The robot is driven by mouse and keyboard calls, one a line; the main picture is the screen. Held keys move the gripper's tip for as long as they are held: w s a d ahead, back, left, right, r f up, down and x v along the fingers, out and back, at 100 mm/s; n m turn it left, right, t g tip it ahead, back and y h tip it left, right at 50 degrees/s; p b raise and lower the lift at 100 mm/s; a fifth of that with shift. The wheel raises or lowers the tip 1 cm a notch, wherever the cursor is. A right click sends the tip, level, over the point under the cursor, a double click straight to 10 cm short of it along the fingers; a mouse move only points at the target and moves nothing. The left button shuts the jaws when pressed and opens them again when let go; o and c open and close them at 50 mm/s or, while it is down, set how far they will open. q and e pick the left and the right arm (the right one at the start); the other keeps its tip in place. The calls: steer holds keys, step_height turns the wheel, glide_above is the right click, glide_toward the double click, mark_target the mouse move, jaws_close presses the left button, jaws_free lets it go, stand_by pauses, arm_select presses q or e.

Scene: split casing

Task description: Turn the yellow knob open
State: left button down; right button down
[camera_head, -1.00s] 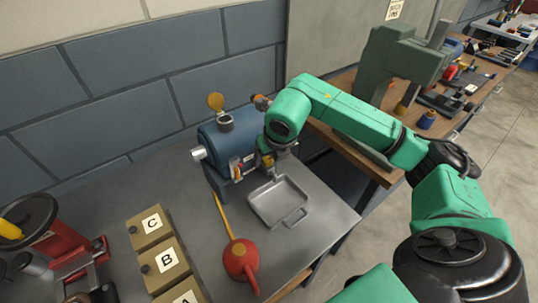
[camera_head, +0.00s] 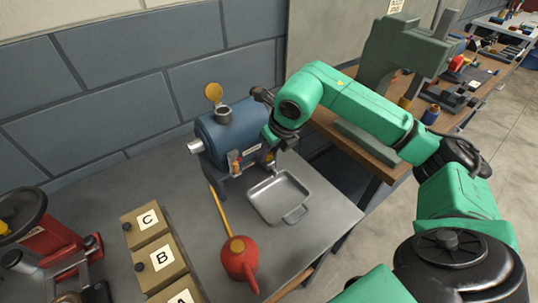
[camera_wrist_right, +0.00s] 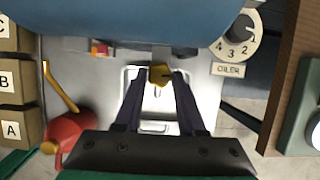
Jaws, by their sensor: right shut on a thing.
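A blue horizontal tank (camera_head: 230,130) stands on the grey bench by the wall. The yellow knob (camera_wrist_right: 160,74) sits at the tank's lower edge in the right wrist view, between the fingertips of my right gripper (camera_wrist_right: 159,79). That gripper is shut on the knob. In the head view my right gripper (camera_head: 270,159) is at the tank's right front, and the knob is mostly hidden there. A grey square tray (camera_head: 262,208) lies below the gripper, and it also shows under the fingers in the wrist view. My left gripper is not in view.
A red oil can (camera_head: 240,265) with a long yellow spout stands left of the tray. Boxes lettered C, B (camera_head: 160,262) and A stand further left. A numbered dial marked OILER (camera_wrist_right: 237,40) is right of the knob. A wooden bench (camera_head: 365,160) stands at right.

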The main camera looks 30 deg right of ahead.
steer(key=n+y+b, duration=0.1)
steer(key=n, duration=0.1)
steer(key=shift+d+f+n+b, duration=0.1)
steer(key=shift+d+n+b, duration=0.05)
steer(key=shift+n+b, duration=0.25)
steer(key=n+y, duration=0.1)
steer(key=n, duration=0.1)
steer(key=shift+w+d+n+g+b, duration=0.1)
steer(key=shift+n+g+b, duration=0.2)
steer(key=shift+n+b, duration=0.1)
steer(key=n, duration=0.2)
steer(key=n+g+y, duration=0.1)
steer(key=shift+w+d+r+n, duration=0.1)
steer(key=shift+w+r+n, duration=0.05)
steer(key=shift+r+n, duration=0.15)
steer(key=n+g, duration=0.1)
steer(key=n, duration=0.1)
steer(key=n+p, duration=0.1)
steer(key=n, duration=0.2)
steer(key=shift+w+g+y, duration=0.15)
steer(key=shift+g+y, duration=0.25)
steer(key=shift+f, duration=0.1)
steer(key=c, duration=0.5)
jaws_free()
steer(key=shift+d, duration=0.1)
